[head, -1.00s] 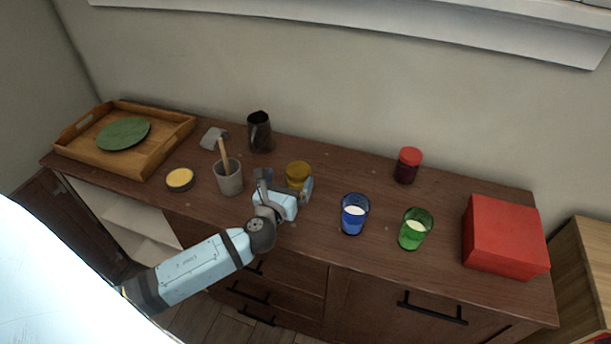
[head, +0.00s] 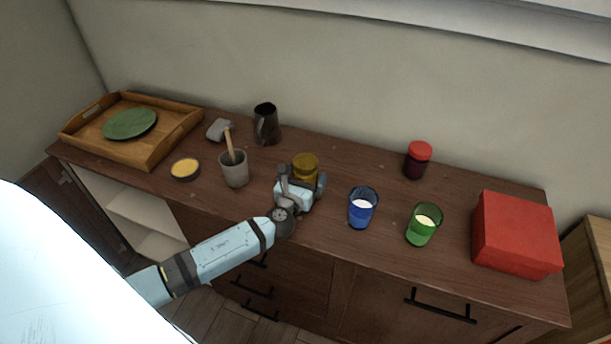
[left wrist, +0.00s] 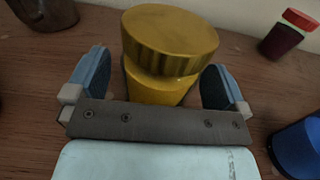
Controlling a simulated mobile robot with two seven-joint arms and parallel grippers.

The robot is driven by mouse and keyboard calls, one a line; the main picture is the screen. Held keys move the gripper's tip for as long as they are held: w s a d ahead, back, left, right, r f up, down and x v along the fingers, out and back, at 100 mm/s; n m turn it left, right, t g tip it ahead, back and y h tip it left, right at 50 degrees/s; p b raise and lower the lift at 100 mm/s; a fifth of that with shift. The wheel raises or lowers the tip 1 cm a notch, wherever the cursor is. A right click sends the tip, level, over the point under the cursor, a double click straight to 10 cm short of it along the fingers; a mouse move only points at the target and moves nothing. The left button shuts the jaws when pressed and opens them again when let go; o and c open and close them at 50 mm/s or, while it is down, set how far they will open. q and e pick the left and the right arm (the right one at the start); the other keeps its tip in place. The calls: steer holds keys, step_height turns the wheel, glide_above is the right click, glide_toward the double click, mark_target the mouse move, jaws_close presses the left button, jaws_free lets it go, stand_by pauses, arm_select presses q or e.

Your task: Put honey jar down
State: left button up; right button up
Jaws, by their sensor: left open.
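The honey jar (head: 305,166) is yellow with a gold lid and stands upright on the brown sideboard (head: 330,155). In the left wrist view the jar (left wrist: 165,60) stands between the two fingers, with gaps on both sides. My left gripper (head: 303,178) is open around the near side of the jar. In the wrist view the gripper (left wrist: 158,82) has its blue-grey pads spread wide. The jar's base is partly hidden by the gripper. My right gripper is not in view.
Right of the jar stand a blue glass candle (head: 361,212), a green one (head: 424,228), a red-lidded jar (head: 417,163) and a red box (head: 515,236). Left are a grey cup with a wooden stick (head: 234,172), a yellow-topped tin (head: 184,170), a dark pitcher (head: 266,127) and a wooden tray (head: 150,157).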

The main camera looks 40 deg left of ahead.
arm_select(q)
steer(key=shift+w+a, duration=0.15)
steer(key=shift+w, duration=0.45)
steer(key=c, duration=1)
steer(key=shift+c, duration=0.9)
steer(key=shift+r, duration=0.15)
